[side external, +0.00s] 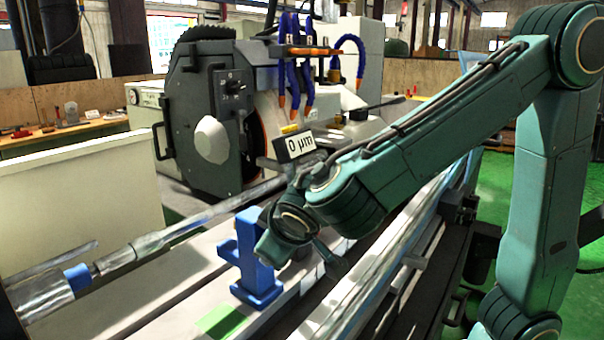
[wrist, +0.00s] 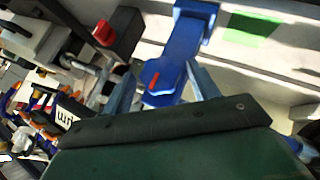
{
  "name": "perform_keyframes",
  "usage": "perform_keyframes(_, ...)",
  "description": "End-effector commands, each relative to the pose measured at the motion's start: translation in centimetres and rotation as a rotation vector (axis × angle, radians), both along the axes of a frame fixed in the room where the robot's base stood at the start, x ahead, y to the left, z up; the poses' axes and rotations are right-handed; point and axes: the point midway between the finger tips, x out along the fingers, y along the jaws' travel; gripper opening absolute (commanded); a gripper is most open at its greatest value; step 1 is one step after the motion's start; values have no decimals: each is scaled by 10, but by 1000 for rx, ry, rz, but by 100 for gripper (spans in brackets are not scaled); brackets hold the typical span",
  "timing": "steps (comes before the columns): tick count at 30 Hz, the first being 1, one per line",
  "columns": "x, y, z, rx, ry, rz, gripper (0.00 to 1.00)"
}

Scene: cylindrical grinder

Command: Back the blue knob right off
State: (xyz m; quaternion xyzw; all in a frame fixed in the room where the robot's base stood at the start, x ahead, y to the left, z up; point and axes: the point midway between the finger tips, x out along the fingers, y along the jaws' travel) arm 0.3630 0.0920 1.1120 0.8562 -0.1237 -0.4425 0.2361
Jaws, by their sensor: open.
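The blue knob (wrist: 165,96) with a red mark shows in the wrist view, at the near end of a blue stand (wrist: 184,42). My gripper (wrist: 162,72) is open, with one finger on each side of the knob; I cannot tell whether either touches it. In the side external view, my gripper (side external: 288,243) is beside the upper part of the blue stand (side external: 257,280), and my wrist hides the knob. A small display (side external: 300,144) reads 0 µm.
A long workpiece (side external: 170,232) runs behind the stand, near the grinding wheel housing (side external: 208,125). Blue coolant hoses (side external: 300,70) hang above. A green patch (side external: 220,321) lies on the table beside the stand. A black block with a red top (wrist: 118,35) is close by at left.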

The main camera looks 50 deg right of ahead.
Motion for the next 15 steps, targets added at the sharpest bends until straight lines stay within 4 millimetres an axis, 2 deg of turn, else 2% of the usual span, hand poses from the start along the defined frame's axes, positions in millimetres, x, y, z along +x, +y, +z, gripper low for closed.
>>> perform_keyframes(15, -21, 16, 26, 2, -2, 2, 60)
